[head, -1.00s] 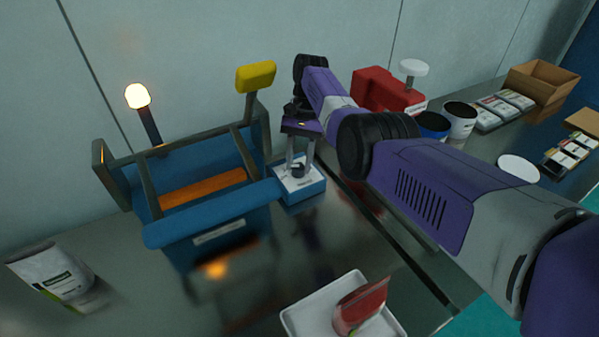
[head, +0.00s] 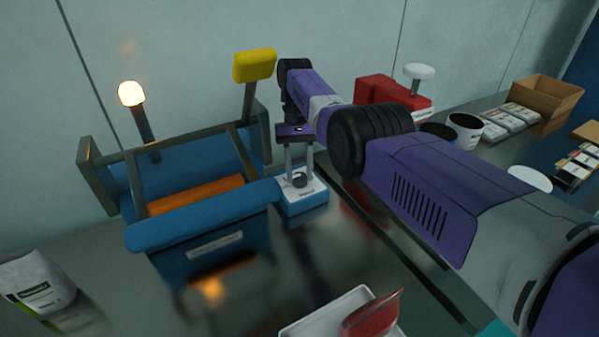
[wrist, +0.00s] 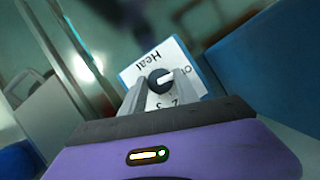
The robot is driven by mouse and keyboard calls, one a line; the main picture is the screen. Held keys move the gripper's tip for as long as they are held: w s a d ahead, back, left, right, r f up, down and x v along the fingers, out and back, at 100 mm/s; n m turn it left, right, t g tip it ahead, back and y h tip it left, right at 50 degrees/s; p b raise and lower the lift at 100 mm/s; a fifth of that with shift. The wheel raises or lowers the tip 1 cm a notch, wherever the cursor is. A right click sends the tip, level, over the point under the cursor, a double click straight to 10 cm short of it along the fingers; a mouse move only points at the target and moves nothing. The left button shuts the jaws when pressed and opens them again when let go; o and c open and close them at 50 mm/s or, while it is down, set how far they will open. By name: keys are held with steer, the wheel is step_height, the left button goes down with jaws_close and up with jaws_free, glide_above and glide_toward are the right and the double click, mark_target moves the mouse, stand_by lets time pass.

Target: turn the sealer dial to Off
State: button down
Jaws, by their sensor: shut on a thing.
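The sealer's heat dial is a small dark round knob (wrist: 159,80) with a white pointer mark, on a white panel marked "Heat" and with numbers. The panel tops a small blue-and-white box (head: 304,201), which stands on the bench right of the large blue machine. My gripper (head: 299,173) reaches down from above with its fingers on either side of the knob, shut on it. In the wrist view the pointer mark slants up and right. The labels are partly hidden by the fingers, so I cannot tell which setting it marks.
The blue machine (head: 196,236) with a grey frame, yellow-topped lever (head: 254,65) and lit lamp (head: 131,93) stands close on the left. A red device (head: 388,92) stands behind my arm.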

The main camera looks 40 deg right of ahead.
mark_target(300, 174)
steer(key=shift+f, duration=0.1)
steer(key=c, duration=0.9)
jaws_free()
steer(key=shift+r, duration=0.2)
step_height(300, 174, up, 20)
steer(key=p, duration=1.9)
steer(key=shift+f+p, duration=0.15)
steer(key=shift+p, duration=0.15)
steer(key=shift+d, duration=0.1)
